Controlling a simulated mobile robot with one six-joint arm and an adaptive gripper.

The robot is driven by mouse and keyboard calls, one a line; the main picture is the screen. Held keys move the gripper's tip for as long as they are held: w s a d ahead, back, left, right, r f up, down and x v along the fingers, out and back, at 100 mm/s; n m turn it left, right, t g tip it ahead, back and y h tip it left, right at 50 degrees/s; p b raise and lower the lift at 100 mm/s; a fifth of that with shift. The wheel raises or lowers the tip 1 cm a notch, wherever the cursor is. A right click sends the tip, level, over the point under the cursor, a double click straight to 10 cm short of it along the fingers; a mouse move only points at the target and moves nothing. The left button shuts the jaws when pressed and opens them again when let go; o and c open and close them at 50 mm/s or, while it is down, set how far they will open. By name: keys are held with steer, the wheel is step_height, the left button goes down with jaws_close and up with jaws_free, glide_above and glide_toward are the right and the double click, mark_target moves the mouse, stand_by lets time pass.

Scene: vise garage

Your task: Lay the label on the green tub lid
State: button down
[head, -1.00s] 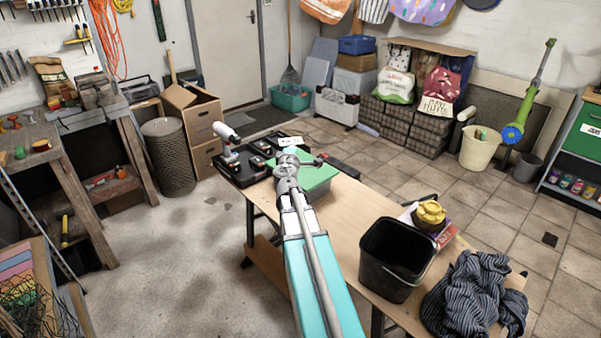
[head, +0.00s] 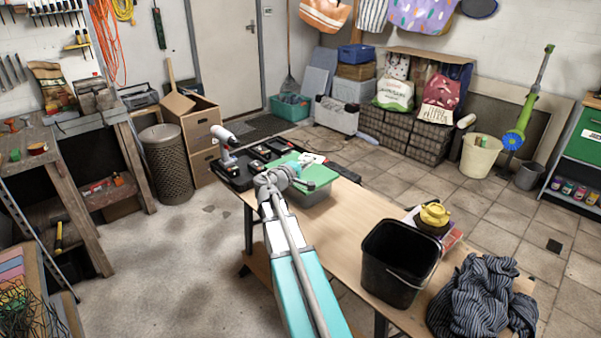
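The green tub lid (head: 321,174) tops a tub at the far end of the wooden table in the head view. My arm hides its near left part. The label (head: 312,158), a small white piece with dark marks, shows at the far right part of the lid. I cannot tell whether it rests on the lid or is just above it. My gripper (head: 300,182) is over the lid, on the near side of the label. Its fingers are small and partly hidden, so its opening and any contact with the label are unclear.
A black tray (head: 236,180) with a drill (head: 224,137) and other tools lies left of the tub. A black bucket (head: 398,262), a yellow-topped item (head: 434,214) and a striped cloth (head: 482,298) occupy the near right end. The table between is clear.

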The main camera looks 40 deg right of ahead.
steer(key=w+d+f+b, duration=0.1)
steer(key=w+f+b, duration=0.1)
steer(key=w, duration=0.1)
steer(key=w+d+f+b, duration=0.2)
steer(key=w+f+b, duration=0.1)
steer(key=w, duration=0.1)
steer(key=w+d+f+b, duration=0.1)
steer(key=w+f+b, duration=0.2)
steer(key=w, duration=0.1)
steer(key=shift+w+d, duration=0.15)
steer(key=shift+d, duration=0.15)
steer(key=shift+w+d+f+b, duration=0.2)
steer(key=shift+w+f+b, duration=0.3)
steer(key=shift+f+b, duration=0.05)
steer(key=shift+w+d+f+b, duration=0.15)
steer(key=shift+w+f+b, duration=0.3)
steer(key=shift+f+b, duration=0.3)
steer(key=shift+s+f+b, duration=0.1)
steer(key=shift+f+b, duration=1.15)
steer(key=shift+f+b, duration=0.6)
